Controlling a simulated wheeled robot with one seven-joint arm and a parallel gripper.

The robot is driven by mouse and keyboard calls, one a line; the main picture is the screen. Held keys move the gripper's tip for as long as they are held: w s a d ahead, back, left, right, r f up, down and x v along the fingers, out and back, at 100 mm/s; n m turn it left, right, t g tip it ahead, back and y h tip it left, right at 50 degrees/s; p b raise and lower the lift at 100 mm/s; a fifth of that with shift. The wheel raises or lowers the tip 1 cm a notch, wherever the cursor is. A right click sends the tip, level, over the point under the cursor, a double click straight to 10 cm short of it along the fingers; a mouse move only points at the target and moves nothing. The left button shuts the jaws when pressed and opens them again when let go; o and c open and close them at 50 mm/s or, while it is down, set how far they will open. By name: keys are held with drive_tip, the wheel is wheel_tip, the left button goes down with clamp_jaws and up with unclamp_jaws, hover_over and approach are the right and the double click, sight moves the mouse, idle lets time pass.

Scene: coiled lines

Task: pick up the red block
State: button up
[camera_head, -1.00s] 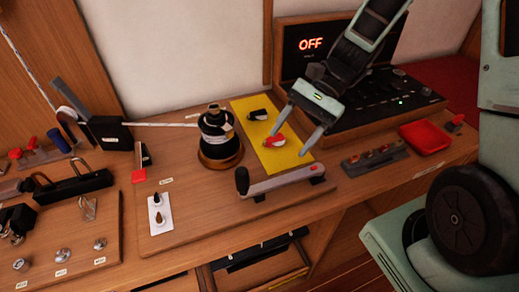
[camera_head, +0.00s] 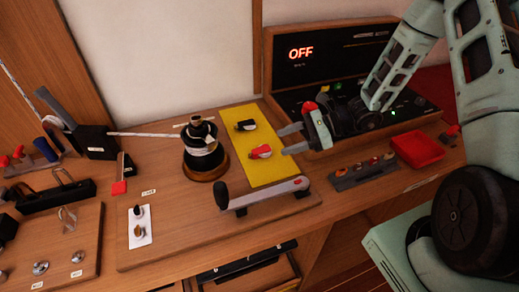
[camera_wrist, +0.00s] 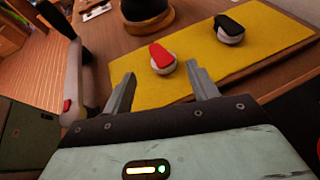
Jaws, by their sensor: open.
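A small round white knob with a red wedge-shaped top (camera_head: 261,152) stands on the yellow mat (camera_head: 268,176). My gripper (camera_head: 284,141) is open and empty at the mat's right edge, fingers pointing left toward this red top. In the wrist view, the red top (camera_wrist: 161,55) appears ahead of and between the spread fingertips (camera_wrist: 160,72), with no visible contact. A small red block-like piece (camera_head: 119,187) also sits far to the left, at the foot of a dark upright part. I cannot tell which of the two the task's red block is.
A similar black-topped knob (camera_head: 246,125) stands farther back on the mat. A dark spool (camera_head: 205,160) is left of the mat, with a grey lever (camera_head: 265,193) in front. The control panel (camera_head: 300,72) reads OFF. A red tray (camera_head: 417,149) lies right.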

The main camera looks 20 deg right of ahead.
sight(260, 149)
drive_tip(key=x, duration=0.2)
drive_tip(key=p+x, duration=0.1)
drive_tip(key=x, duration=0.1)
drive_tip(key=p+x, duration=0.1)
drive_tip(key=x, duration=0.1)
drive_tip(key=shift+w+a+r, duration=0.1)
drive_tip(key=shift+w+a, duration=0.05)
drive_tip(key=shift+a, duration=0.25)
drive_tip(key=shift+w+a, duration=0.1)
drive_tip(key=shift+a, duration=0.15)
drive_tip(key=shift+c, duration=0.3)
drive_tip(key=c, duration=1)
